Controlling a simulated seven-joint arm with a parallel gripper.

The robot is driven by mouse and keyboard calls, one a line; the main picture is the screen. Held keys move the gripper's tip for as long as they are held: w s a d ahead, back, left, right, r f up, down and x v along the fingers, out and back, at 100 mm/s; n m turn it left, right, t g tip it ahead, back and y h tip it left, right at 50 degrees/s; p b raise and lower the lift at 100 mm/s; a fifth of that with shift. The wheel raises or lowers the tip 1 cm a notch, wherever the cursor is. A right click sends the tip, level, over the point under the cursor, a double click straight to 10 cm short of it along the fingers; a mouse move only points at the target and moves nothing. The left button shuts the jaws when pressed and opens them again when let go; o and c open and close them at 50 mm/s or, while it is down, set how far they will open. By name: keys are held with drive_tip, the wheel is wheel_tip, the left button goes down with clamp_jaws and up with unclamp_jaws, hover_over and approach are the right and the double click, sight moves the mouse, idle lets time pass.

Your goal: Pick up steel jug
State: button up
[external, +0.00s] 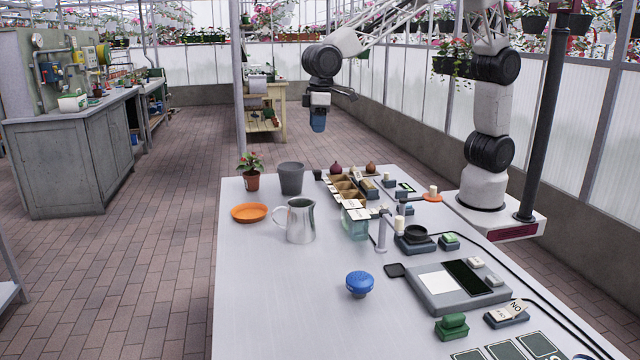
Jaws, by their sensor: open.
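The steel jug (301,222) stands upright on the white table in the external view. It is shiny silver, with its handle toward the left and its top open. My gripper (320,108) is raised in the air above and beyond the far edge of the table, well apart from the jug. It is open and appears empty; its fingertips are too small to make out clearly. The jug is in plain sight, with nothing held against it.
Near the jug are an orange saucer (249,212), a grey pot (291,178), a potted plant (251,172) and a pale glass-like block (355,226). A blue knob-like object (359,283) sits nearer. Several small items crowd the right side. The table's (260,310) left front is clear.

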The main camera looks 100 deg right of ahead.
sight(294, 220)
drive_tip(key=shift+g, duration=0.4)
drive_tip(key=w+a+f, duration=0.4)
drive_tip(key=w+f, duration=0.1)
drive_tip(key=w+a+f, duration=0.4)
drive_tip(key=w+f, duration=0.1)
drive_tip(key=w+a+f, duration=0.4)
drive_tip(key=w+f, duration=0.1)
drive_tip(key=shift+w+f, duration=0.15)
drive_tip(key=shift+f, duration=0.05)
drive_tip(key=shift+f, duration=0.1)
drive_tip(key=shift+f, duration=1.15)
drive_tip(key=shift+f, duration=0.15)
drive_tip(key=shift+a+f, duration=0.1)
drive_tip(key=shift+f, duration=2.4)
drive_tip(key=shift+c, duration=0.4)
